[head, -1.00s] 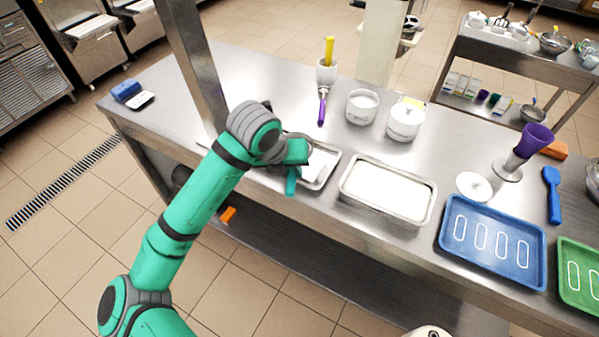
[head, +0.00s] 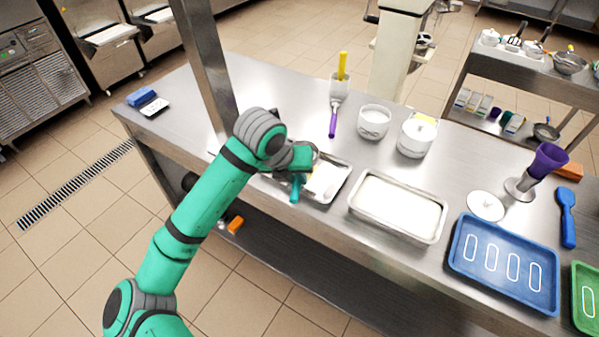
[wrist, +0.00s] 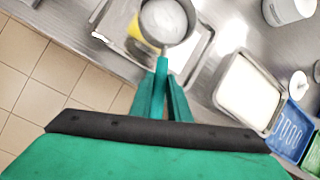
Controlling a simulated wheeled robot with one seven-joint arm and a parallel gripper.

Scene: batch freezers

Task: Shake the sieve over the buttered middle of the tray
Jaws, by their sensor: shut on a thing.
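My gripper (wrist: 162,92) is shut on the handle of the sieve (wrist: 163,22), which shows in the wrist view as a round bowl with white powder in it. A yellowish patch (wrist: 140,48) shows on the tray beside the sieve's rim. White shows on the tray's right part.
A pan of white powder (head: 352,208) stands right of the tray, then a blue tray (head: 455,275) and a green tray (head: 577,320). A metal post (head: 205,70) rises close to my arm.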

